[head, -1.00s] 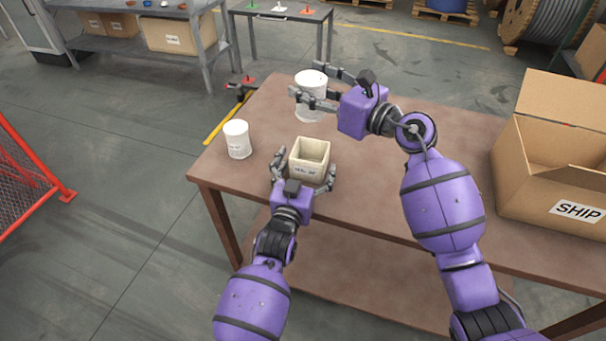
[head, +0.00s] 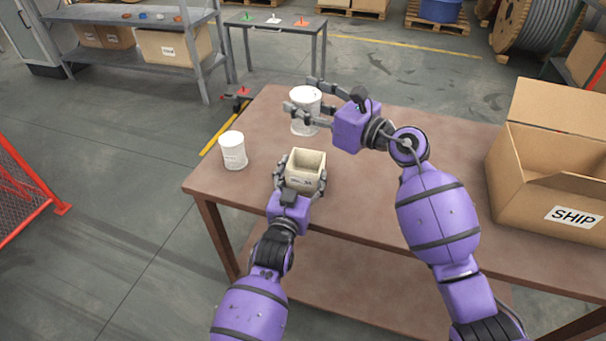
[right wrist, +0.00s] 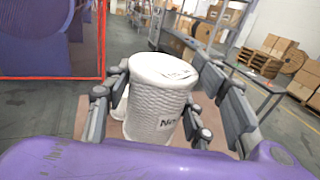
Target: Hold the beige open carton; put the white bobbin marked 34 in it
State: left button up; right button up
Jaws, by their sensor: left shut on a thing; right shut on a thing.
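The beige open carton (head: 304,184) stands upright on the brown table, its top open and its inside empty where I can see. My left gripper (head: 300,177) is shut on it from the near side, a finger at each side wall. A white bobbin (head: 306,117) is upright beyond the carton, between the fingers of my right gripper (head: 304,100), which is shut on it. In the right wrist view this bobbin (right wrist: 158,100) has a ribbed side and a label starting "No"; its number is hidden. I cannot tell whether it touches the table.
A second white bobbin (head: 233,152) stands left of the carton; its marking is too small to read. A large cardboard box marked SHIP (head: 548,190) stands open at the table's right.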

send_over(306, 150)
jog(key=s, duration=0.4)
jog(key=shift+f, duration=4.3)
jog(key=shift+f, duration=2.4)
jog(key=o, duration=1.3)
jog(key=shift+s+f, duration=0.1)
pick_arm(q)
jog(key=o, duration=1.2)
pick_arm(e)
jog(key=v, duration=1.2)
